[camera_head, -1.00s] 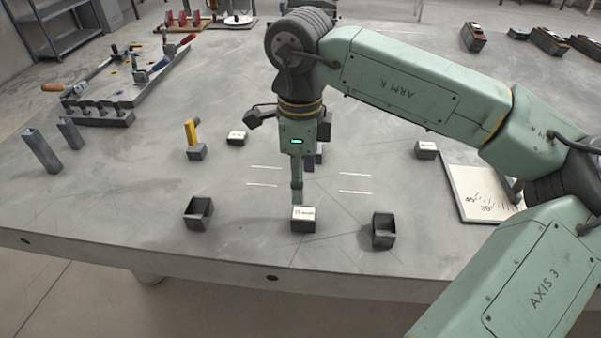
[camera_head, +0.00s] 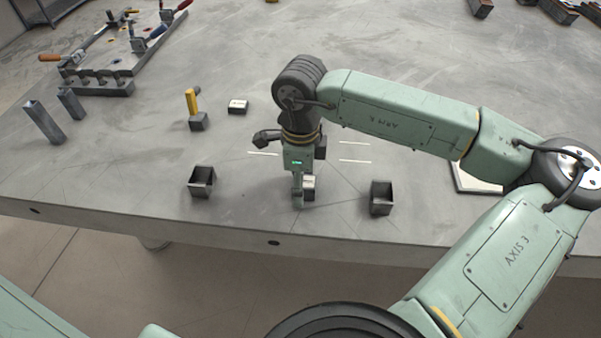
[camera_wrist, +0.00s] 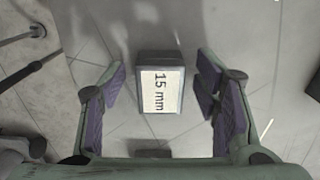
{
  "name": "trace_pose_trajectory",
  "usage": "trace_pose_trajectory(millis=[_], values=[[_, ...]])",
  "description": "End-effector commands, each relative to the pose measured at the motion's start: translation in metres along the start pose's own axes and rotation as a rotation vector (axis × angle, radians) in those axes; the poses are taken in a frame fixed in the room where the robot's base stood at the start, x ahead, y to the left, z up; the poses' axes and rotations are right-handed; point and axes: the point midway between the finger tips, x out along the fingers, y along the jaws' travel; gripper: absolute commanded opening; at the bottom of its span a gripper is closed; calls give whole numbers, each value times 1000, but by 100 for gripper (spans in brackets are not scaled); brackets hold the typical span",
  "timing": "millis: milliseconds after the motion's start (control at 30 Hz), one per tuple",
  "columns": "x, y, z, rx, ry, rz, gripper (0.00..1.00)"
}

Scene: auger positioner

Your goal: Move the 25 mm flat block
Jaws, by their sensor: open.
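A dark block with a white label reading "15 mm" (camera_wrist: 160,88) sits between the two fingers of my gripper (camera_wrist: 162,82) in the wrist view. The fingers are open with purple pads, and there is a gap on each side of the block. In the head view my gripper (camera_head: 299,203) is low near the front of the table, and the labelled block (camera_head: 309,187) is partly hidden by it. Another flat block with a white top (camera_head: 238,106) lies farther back to the left; its label is too small to read. I cannot make out a 25 mm label.
Open dark boxes stand to the left (camera_head: 202,181) and right (camera_head: 381,198) of my gripper. A dark block with a yellow upright piece (camera_head: 193,108) and grey posts (camera_head: 45,122) stand at left. A clamp fixture (camera_head: 110,75) is behind. White lines mark the table (camera_head: 240,230).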

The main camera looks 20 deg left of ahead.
Motion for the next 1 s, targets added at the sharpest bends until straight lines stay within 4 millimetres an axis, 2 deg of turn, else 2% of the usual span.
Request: trace_pose_trajectory(millis=[167, 1000], values=[[0, 0, 0, 0, 0, 0, 57], [0, 0, 0, 0, 0, 0, 1]])
